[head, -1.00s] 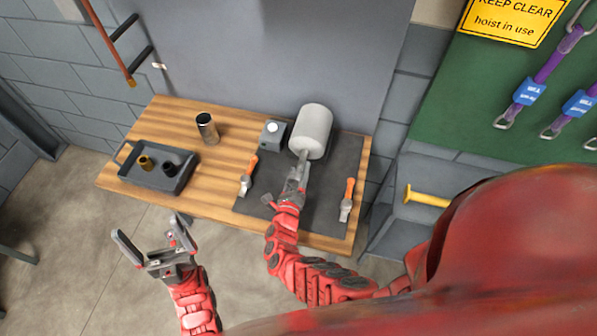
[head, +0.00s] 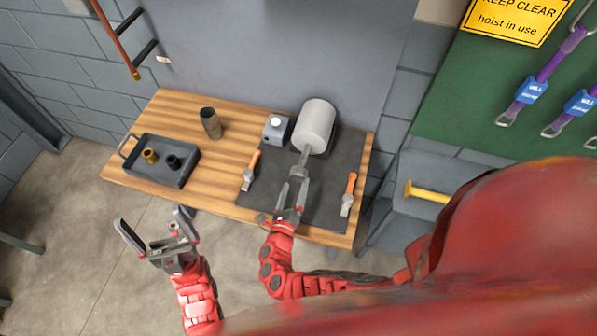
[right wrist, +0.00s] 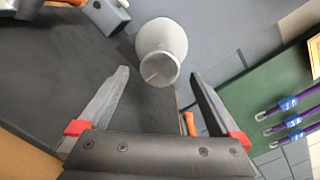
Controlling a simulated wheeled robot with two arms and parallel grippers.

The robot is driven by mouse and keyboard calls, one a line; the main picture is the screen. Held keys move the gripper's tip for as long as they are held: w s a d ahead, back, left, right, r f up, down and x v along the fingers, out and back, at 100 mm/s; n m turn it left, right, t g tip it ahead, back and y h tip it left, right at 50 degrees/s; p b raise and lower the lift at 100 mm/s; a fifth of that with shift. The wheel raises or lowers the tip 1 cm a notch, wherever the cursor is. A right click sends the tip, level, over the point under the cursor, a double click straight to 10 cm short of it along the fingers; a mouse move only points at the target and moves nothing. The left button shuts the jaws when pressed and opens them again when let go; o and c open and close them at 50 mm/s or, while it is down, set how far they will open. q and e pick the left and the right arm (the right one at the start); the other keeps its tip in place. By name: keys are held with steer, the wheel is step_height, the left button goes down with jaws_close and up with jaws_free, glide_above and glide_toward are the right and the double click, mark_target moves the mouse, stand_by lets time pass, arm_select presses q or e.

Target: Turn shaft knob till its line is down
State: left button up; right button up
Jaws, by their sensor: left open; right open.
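The light grey round casing (head: 315,125) lies on the dark mat, and its shaft with the knob (head: 299,171) points toward me. In the right wrist view the knob's round end face (right wrist: 160,68) is ahead, between and beyond the fingertips. A faint pale line on it seems to run toward the lower left; it is small and hard to read. My right gripper (head: 293,188) is open and empty, just in front of the knob and apart from it. My left gripper (head: 150,219) is open and empty, in front of the bench's left part.
The wooden bench (head: 225,155) carries a tray (head: 183,177) with two small parts, a dark cup (head: 210,123), a grey box (head: 276,128) and two orange-handled tools (head: 250,170) (head: 348,195) on either side of my right gripper. A yellow-handled grey bin stands right.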

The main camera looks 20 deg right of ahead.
steer(key=b+v, duration=0.1)
steer(key=v, duration=0.7)
steer(key=shift+s+a+f, duration=0.1)
steer(key=shift+s, duration=0.05)
steer(key=shift+s+a, duration=0.2)
steer(key=shift+s, duration=0.25)
